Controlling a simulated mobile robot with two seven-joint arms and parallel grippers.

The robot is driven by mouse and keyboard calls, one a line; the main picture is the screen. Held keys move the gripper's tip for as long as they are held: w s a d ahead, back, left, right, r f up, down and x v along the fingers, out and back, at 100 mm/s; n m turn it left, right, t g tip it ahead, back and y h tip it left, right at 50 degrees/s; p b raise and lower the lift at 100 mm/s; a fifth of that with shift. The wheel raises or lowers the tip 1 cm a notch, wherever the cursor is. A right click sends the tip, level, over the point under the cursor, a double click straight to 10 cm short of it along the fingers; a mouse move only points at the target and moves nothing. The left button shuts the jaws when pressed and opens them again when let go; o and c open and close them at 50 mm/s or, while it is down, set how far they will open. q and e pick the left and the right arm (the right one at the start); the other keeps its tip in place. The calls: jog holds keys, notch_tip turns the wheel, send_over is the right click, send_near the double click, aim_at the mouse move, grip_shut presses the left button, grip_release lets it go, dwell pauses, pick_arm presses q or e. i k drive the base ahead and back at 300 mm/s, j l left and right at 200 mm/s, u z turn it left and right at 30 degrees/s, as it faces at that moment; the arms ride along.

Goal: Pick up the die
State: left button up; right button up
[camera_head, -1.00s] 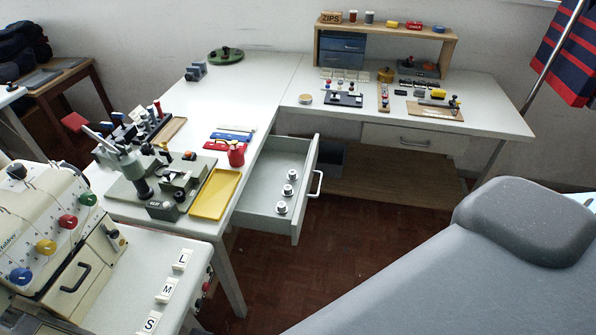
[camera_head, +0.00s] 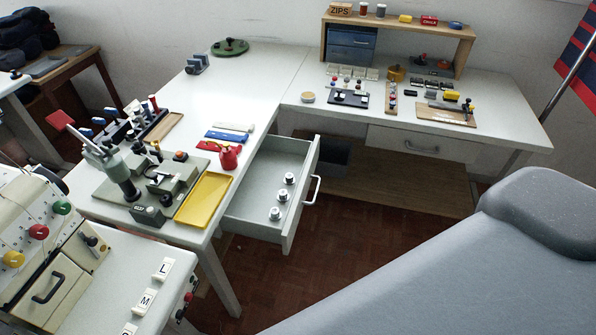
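Three small silver, round metal pieces stand in a row in the open grey drawer (camera_head: 247,207) under the white table. They are the far one (camera_head: 289,178), the middle one (camera_head: 283,195) and the near one (camera_head: 275,214). They look like dies, but I cannot tell which one is meant. A grey-green press (camera_head: 122,178) stands on the table to the left of the drawer, with a yellow tray (camera_head: 204,198) beside it. Neither of my grippers is in view.
A red oil can (camera_head: 229,157) stands near the drawer's left edge. A cream machine with coloured knobs (camera_head: 40,240) stands at the lower left. A large grey padded shape (camera_head: 545,212) fills the lower right. Brown floor (camera_head: 330,235) in front of the drawer is clear.

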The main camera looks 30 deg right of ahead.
aim_at(289, 180)
jog(key=i+l, duration=0.15)
jog(key=l, duration=0.25)
jog(key=i+l, duration=0.1)
jog(key=l, duration=0.3)
jog(key=i+l, duration=0.15)
jog(key=l, duration=0.25)
jog(key=i+l, duration=0.1)
jog(key=l, duration=0.3)
jog(key=i+l, duration=0.15)
jog(key=l, duration=0.2)
jog(key=i+l, duration=0.15)
jog(key=l, duration=0.25)
jog(key=i+l, duration=0.1)
jog(key=l, duration=0.3)
